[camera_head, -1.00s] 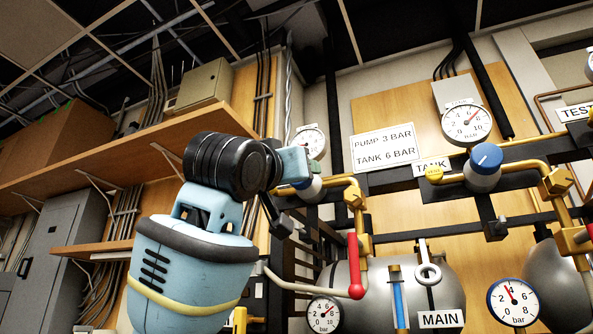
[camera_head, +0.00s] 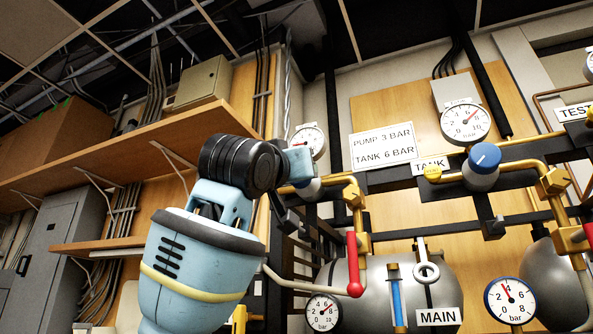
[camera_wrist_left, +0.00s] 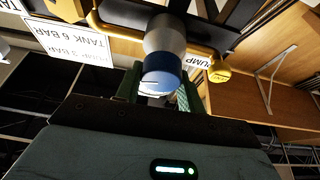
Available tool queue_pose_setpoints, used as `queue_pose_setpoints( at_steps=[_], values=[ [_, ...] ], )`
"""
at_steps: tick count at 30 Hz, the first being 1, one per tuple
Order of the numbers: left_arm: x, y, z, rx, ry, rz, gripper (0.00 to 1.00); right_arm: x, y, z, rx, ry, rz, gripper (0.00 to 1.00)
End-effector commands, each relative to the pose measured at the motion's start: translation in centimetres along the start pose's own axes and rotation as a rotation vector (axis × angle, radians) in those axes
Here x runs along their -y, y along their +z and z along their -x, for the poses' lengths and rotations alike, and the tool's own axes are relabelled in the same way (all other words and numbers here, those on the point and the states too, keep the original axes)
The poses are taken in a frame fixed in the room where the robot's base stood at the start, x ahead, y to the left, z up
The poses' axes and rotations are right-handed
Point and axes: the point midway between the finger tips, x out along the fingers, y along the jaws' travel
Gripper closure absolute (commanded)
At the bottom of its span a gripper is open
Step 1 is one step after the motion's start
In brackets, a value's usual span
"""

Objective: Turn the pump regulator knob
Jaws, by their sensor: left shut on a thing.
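The pump regulator knob is blue on a grey body (camera_head: 309,187). In the head view it is partly hidden behind my left gripper (camera_head: 299,172). In the left wrist view the blue knob (camera_wrist_left: 163,72) sits between the two green fingers of my left gripper (camera_wrist_left: 160,88), which are shut on it. A white mark shows on the knob's face. The PUMP label (camera_wrist_left: 198,60) is beside it, partly covered. A round pump gauge (camera_head: 309,139) is just above the knob in the head view, partly blocked by my gripper. My right gripper is out of view.
A sign (camera_head: 384,146) reads PUMP 3 BAR, TANK 6 BAR. The blue tank knob (camera_head: 485,156) and its gauge (camera_head: 465,123) are to the right. A red-handled valve (camera_head: 354,265) hangs below the pump knob. A wooden shelf (camera_head: 110,150) is at the left.

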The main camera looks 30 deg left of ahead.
Motion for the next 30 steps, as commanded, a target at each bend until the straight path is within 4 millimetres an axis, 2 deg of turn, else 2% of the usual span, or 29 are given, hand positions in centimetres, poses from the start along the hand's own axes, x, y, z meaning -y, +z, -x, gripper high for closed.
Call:
queue_pose_setpoints(
  at_steps=[5,15,26,27,30],
  values=[
    [0.00,0.03,-0.01,0.002,0.017,-0.037,0.84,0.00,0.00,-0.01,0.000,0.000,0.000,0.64],
    [-0.05,0.01,0.00,0.000,0.092,-0.220,0.84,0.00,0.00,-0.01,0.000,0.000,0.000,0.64],
    [-0.11,0.03,0.00,0.000,0.099,-0.238,0.84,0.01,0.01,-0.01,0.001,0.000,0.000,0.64],
    [-0.11,0.03,0.00,0.000,0.099,-0.238,0.57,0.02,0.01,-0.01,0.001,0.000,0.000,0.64],
    [-0.11,0.03,0.00,0.000,0.099,-0.237,0.44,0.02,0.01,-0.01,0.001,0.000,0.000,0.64]
  ],
)
